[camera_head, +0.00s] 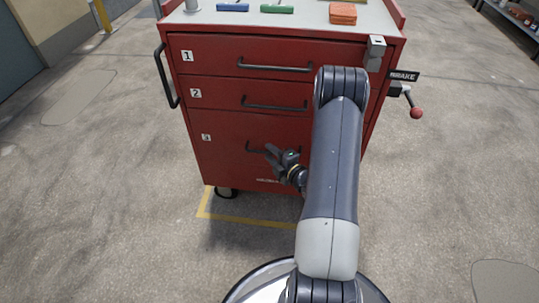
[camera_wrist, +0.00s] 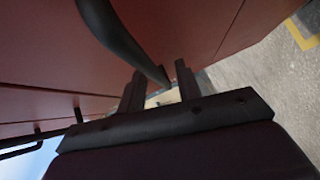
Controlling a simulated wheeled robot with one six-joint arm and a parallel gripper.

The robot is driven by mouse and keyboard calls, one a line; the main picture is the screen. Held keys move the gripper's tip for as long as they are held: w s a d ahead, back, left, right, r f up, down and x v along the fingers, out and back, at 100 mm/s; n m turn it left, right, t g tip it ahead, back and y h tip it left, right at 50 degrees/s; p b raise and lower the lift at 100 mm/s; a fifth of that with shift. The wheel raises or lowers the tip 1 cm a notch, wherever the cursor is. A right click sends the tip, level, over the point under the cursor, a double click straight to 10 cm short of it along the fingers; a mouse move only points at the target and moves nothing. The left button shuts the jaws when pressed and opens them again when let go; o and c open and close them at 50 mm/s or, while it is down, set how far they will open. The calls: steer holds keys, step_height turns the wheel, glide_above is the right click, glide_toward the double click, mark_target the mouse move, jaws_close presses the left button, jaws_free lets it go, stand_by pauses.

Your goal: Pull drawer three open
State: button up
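The red tool cart has drawer three (camera_head: 228,150), its lowest and tallest front, labelled 3. It looks closed, flush with drawers one and two above. Its dark bar handle (camera_head: 256,147) is partly hidden by my gripper and arm. My gripper (camera_head: 272,152) is at this handle, low in front of the drawer. In the wrist view, the handle (camera_wrist: 118,38) runs down to the gap between my two fingers (camera_wrist: 160,84). The fingers stand apart. I cannot tell whether they touch the bar.
Drawer one (camera_head: 225,57) and drawer two (camera_head: 222,94) have similar handles. A brake lever with a red knob (camera_head: 416,113) juts out at the cart's right. A side handle (camera_head: 164,77) is at the left. The concrete floor (camera_head: 110,170) around is clear.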

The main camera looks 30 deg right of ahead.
steer(key=shift+w+a, duration=0.1)
steer(key=shift+w, duration=0.5)
jaws_close()
steer(key=shift+f, duration=0.1)
